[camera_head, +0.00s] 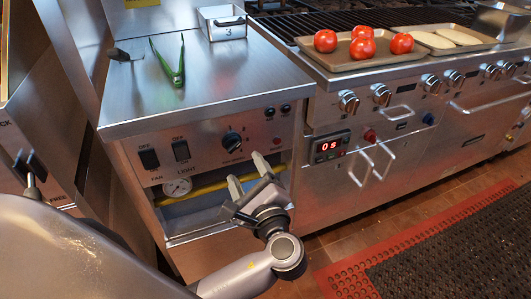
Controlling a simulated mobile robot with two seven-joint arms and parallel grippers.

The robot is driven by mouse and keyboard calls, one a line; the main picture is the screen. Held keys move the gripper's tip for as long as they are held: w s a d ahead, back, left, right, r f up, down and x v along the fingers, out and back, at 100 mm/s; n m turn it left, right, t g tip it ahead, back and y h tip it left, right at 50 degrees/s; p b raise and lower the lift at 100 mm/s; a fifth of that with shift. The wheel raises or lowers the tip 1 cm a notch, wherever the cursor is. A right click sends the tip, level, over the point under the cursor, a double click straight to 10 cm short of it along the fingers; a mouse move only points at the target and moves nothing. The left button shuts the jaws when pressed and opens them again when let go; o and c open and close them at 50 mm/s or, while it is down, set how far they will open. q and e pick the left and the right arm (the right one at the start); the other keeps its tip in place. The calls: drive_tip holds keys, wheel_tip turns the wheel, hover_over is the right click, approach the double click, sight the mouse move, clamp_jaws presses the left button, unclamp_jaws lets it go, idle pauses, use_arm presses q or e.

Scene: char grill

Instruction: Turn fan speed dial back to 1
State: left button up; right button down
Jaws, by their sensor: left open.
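The fan speed dial (232,141) is a round black knob on the steel control panel (206,152) of the left cabinet. Its setting is too small to read. My left gripper (249,174) is open and empty, with its two pale fingers pointing up toward the panel. It is below and slightly right of the dial, apart from it in the picture. My right gripper is not in view.
Green tongs (169,67) lie on the steel counter (195,85). Tomatoes rest on a tray (340,67) at right. A black mat (460,255) lies on the floor.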

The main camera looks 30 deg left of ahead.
sight(236, 149)
use_arm(q)
drive_tip(key=x, duration=0.7)
drive_tip(key=shift+r+b, duration=0.25)
drive_tip(key=shift+b, duration=0.1)
drive_tip(key=c, duration=1)
